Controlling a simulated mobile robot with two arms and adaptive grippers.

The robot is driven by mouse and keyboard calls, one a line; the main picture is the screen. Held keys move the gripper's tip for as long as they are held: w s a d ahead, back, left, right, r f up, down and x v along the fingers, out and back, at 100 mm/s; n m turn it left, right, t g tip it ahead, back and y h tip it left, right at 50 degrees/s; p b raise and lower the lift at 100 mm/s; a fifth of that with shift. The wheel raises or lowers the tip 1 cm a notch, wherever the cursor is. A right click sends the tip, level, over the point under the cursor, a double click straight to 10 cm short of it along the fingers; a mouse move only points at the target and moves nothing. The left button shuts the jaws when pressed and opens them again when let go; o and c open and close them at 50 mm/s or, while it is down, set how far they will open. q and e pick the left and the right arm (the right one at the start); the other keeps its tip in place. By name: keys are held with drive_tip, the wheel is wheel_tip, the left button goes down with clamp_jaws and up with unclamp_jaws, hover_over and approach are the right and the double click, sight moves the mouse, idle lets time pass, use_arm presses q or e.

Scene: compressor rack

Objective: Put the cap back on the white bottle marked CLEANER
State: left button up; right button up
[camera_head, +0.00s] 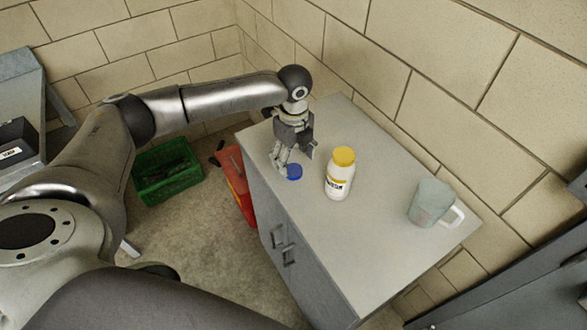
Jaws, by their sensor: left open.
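A white bottle (339,180) with a yellow top (344,156) and a small label stands upright on the grey cabinet top (350,255). The label is too small to read. A round blue cap (295,172) lies on the cabinet top to the left of the bottle, apart from it. My left gripper (293,160) is open and points down just beside and behind the blue cap. I cannot tell whether a finger touches the cap. No object shows between its fingers. My right gripper is not in view.
A pale grey-green jug (431,203) with a white handle stands to the right on the cabinet top. The front of the top is clear. A block wall (400,90) runs close behind. A green crate (168,171) and a red container (234,180) are on the floor at left.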

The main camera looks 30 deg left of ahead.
sight(293, 170)
use_arm(q)
wheel_tip(293, 170, down, 4)
drive_tip(key=shift+s+p, duration=0.15)
drive_tip(key=shift+p, duration=0.35)
drive_tip(key=c, duration=0.8)
